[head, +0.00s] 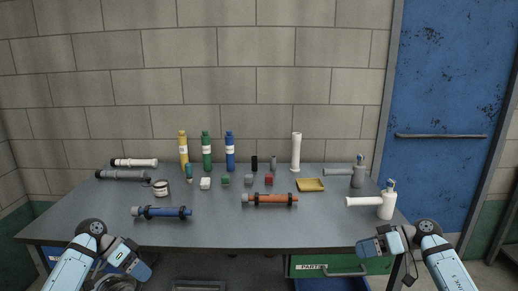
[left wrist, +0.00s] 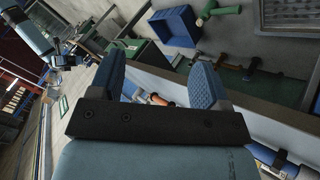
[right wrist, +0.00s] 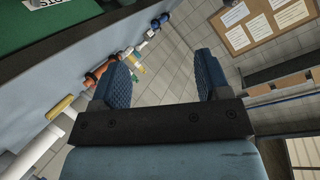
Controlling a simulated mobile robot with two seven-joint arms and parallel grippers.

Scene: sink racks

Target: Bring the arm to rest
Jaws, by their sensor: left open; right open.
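My left gripper (head: 136,259) is at the front left edge of the table, low in the head view, and empty. In the left wrist view its two blue fingers (left wrist: 152,82) stand apart with nothing between them. My right gripper (head: 376,246) is at the front right edge of the table and empty. In the right wrist view its blue fingers (right wrist: 164,78) are spread wide with nothing between them. Both arms are bent and held apart from each other, and neither gripper touches anything on the table.
The grey table (head: 225,233) holds a blue cylinder (head: 162,212), an orange cylinder (head: 270,200), a yellow tray (head: 310,184), several bottles and small blocks. White (head: 387,203) and grey (head: 358,176) dispensers stand at the right. A green drawer (head: 335,266) is under the front edge.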

